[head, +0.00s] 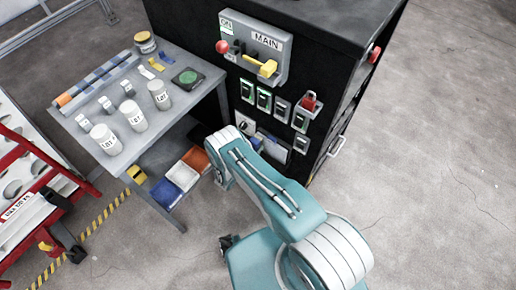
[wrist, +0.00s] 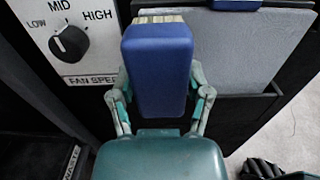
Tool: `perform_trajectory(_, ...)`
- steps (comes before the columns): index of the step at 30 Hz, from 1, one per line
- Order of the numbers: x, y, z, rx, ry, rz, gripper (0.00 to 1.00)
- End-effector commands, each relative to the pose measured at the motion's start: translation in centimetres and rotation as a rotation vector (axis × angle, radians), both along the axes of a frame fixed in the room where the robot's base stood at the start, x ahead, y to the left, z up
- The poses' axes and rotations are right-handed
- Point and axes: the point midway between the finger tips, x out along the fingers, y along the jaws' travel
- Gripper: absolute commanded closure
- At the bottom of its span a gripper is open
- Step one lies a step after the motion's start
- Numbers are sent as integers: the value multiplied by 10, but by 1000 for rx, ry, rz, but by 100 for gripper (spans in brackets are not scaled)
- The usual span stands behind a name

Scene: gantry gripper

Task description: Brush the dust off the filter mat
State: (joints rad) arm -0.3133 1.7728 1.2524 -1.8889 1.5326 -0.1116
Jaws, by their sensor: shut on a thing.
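In the wrist view my gripper (wrist: 161,76) is shut on a blue brush (wrist: 160,50). Pale bristles show at the brush's far end, pointing away from me. The filter mat (wrist: 232,55) is a flat grey panel standing in a dark holder on the cabinet front, with a blue piece at its top edge. The brush overlaps the mat's left part in the picture; I cannot tell whether the bristles touch it. I cannot make out dust on the mat. In the head view the mat (head: 272,148) shows small, low on the cabinet, and my arm hides the gripper and brush.
A fan speed knob (wrist: 72,43) is close at the left of the brush. A slot labelled WASTE (wrist: 71,162) is at the lower left. The black cabinet (head: 318,62) carries switches and a red lock (head: 308,101). A grey table (head: 203,75) with jars stands to its left. Floor at right is clear.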

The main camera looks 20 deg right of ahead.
Motion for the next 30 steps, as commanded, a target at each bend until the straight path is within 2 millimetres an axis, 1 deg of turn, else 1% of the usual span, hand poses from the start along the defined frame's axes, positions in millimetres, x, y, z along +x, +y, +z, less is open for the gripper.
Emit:
perform_trajectory(2, 2, 1, 1, 1, -3, 0, 81)
perform_trajectory(10, 2, 2, 1, 0, -2, 1, 81)
perform_trajectory(30, -31, 47, 0, -1, -1, 2, 81)
